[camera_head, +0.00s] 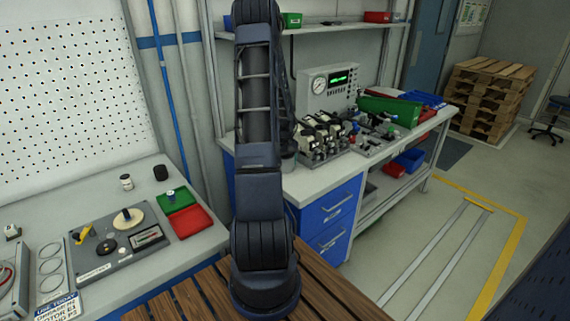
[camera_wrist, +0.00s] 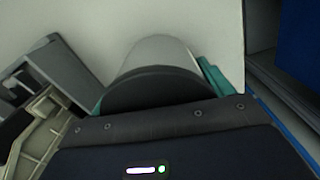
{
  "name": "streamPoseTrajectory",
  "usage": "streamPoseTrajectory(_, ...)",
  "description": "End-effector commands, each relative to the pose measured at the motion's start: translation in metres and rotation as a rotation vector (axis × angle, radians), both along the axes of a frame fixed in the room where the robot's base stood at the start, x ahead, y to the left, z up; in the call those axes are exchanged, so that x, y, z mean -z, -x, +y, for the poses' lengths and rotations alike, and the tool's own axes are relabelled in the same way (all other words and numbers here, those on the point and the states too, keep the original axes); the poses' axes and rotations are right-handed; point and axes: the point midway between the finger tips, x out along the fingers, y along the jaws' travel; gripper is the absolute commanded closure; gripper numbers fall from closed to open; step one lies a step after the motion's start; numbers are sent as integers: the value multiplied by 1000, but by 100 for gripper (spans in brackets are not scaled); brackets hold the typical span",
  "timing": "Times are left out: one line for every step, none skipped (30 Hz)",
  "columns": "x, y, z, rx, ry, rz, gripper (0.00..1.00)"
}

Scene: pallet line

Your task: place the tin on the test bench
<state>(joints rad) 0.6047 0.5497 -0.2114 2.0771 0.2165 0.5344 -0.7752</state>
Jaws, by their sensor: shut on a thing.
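The tin (camera_wrist: 158,52) is a grey cylinder with a dark end, in the middle of the wrist view. My gripper (camera_wrist: 155,82) is shut on it, with teal finger pads at its left and right sides. A pale flat surface lies behind the tin in that view; I cannot tell whether the tin touches it. In the head view the test bench (camera_head: 322,180) has a pale top and blue drawers, and stands behind my arm. My arm hides much of its left end, and the gripper cannot be made out there.
Fixtures (camera_head: 320,138), a gauge panel (camera_head: 328,84) and a green bin (camera_head: 390,109) occupy the bench's back and right. Its front-left top looks clear. Another bench at left holds a grey instrument panel (camera_head: 110,262) and a red tray (camera_head: 193,221). Pallets (camera_head: 492,98) stand far right.

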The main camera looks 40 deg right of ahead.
Motion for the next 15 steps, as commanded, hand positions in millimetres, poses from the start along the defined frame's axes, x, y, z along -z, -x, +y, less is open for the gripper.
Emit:
streamPoseTrajectory(1, 0, 0, 0, 0, 0, 60)
streamPoseTrajectory(2, 0, 0, 0, 0, 0, 60)
streamPoseTrajectory(2, 0, 0, 0, 0, 0, 17)
streamPoseTrajectory(2, 0, 0, 0, 0, 0, 11)
streamPoseTrajectory(2, 0, 0, 0, 0, 0, 5)
streamPoseTrajectory(2, 0, 0, 0, 0, 0, 0)
streamPoseTrajectory(2, 0, 0, 0, 0, 0, 0)
streamPoseTrajectory(2, 0, 0, 0, 0, 0, 0)
streamPoseTrajectory(2, 0, 0, 0, 0, 0, 0)
streamPoseTrajectory(2, 0, 0, 0, 0, 0, 0)
streamPoseTrajectory(2, 0, 0, 0, 0, 0, 0)
streamPoseTrajectory(2, 0, 0, 0, 0, 0, 0)
streamPoseTrajectory(1, 0, 0, 0, 0, 0, 0)
streamPoseTrajectory(0, 0, 0, 0, 0, 0, 0)
streamPoseTrajectory(-2, 0, 0, 0, 0, 0, 0)
